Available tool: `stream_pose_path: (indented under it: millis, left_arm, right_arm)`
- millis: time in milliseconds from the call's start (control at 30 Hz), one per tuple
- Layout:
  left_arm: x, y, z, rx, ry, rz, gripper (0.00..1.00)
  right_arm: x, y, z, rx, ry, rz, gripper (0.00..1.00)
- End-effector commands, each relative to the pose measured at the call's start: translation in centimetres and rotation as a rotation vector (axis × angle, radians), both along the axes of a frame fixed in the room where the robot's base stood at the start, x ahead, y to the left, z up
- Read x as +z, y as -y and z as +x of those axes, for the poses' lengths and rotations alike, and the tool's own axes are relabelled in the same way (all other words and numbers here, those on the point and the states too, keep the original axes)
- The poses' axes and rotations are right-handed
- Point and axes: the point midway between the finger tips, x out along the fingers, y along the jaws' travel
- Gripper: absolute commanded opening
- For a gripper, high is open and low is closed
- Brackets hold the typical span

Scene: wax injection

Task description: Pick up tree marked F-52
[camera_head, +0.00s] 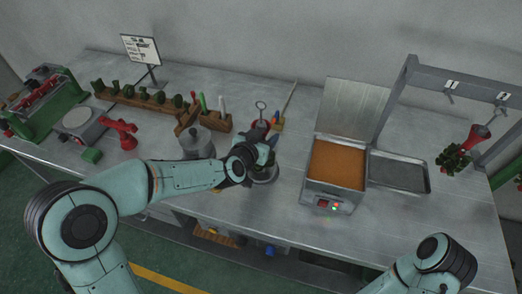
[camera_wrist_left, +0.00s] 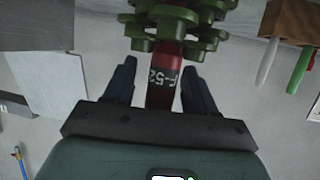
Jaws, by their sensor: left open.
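The tree marked F-52 shows in the left wrist view, with a red stem (camera_wrist_left: 163,72) bearing a white "F-52" label and green wax pieces (camera_wrist_left: 178,22) clustered at its end. My left gripper (camera_wrist_left: 159,92) is open, with one dark finger on each side of the labelled stem; gaps show on both sides. In the head view, my left gripper (camera_head: 262,152) is over the middle of the bench, by a round base (camera_head: 264,175), and hides most of the tree. My right arm shows at the lower right, but its gripper is out of view.
A lidded metal pot (camera_head: 197,142) stands close left of my left gripper. A wooden rack (camera_head: 150,103) with green pieces is behind it. A heated box of orange wax (camera_head: 337,165) and a grey tray (camera_head: 398,173) are to the right. Another red-and-green tree (camera_head: 455,157) is at far right.

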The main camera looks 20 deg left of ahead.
Motion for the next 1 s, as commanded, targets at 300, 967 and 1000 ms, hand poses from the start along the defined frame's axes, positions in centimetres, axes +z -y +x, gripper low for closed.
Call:
stream_pose_path:
  millis: [300, 967, 1000]
  left_arm:
    - [0.1, 0.0, 0.0, 0.0, 0.001, 0.0, 0.0]
    - [7.2, 0.1, 0.1, -0.002, 0.011, -0.001, 0.0]
    - [8.8, 0.1, 0.2, -0.002, 0.012, 0.0, 0.0]
  right_arm:
    - [0.0, 0.0, 0.0, 0.0, 0.0, 0.0, 0.36]
    - [3.0, 0.0, 1.7, 0.0, 0.019, 0.0, 0.36]
    - [4.1, 0.0, 2.4, 0.0, 0.027, 0.0, 0.36]
